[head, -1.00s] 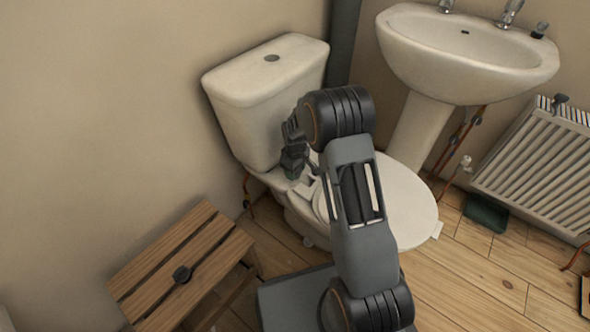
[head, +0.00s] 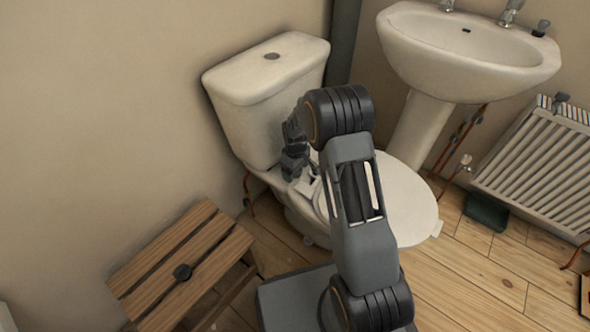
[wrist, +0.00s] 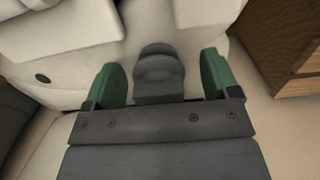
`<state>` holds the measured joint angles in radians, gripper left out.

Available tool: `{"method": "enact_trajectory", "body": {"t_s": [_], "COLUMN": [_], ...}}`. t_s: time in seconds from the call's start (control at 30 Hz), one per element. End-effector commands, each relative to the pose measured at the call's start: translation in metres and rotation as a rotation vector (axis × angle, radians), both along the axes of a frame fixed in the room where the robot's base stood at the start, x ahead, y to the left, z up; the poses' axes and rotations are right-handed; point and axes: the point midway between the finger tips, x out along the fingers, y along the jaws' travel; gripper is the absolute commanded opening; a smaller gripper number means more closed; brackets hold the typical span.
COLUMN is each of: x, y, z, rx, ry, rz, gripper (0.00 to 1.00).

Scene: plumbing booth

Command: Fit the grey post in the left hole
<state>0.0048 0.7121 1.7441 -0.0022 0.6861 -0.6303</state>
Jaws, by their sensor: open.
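The grey post (wrist: 159,72) shows in the wrist view as a dark grey piece with a rounded head, on the pale toilet bowl's back ledge. My gripper (wrist: 159,78) is open, with one green finger on each side of the post and a visible gap on both sides. In the head view my gripper (head: 293,168) is low behind the seat, beside the cistern, and the post cannot be made out there. A dark hole (wrist: 42,78) shows at the left of the wrist view. The post's foot is hidden, so I cannot tell how it sits in the left hole.
The cistern (head: 265,72) stands close behind my gripper. The toilet seat (head: 405,205) is in front of it. A basin (head: 470,50) and radiator (head: 545,165) are at the right.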

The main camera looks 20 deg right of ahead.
Motion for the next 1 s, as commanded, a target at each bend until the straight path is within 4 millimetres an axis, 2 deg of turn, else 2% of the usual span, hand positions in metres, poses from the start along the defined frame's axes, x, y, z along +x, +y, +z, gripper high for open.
{"method": "enact_trajectory", "body": {"t_s": [0.17,0.27,0.7,1.0], "x": [0.001,0.001,0.000,0.000], "y": [0.000,0.000,0.001,0.001], "z": [0.007,0.021,0.108,0.136], "rx": [0.000,0.000,0.000,0.001], "ry": [-0.003,-0.003,-0.004,-0.001], "rz": [0.001,0.001,0.001,0.001], "gripper": [0.81,0.81,0.81,0.81]}}
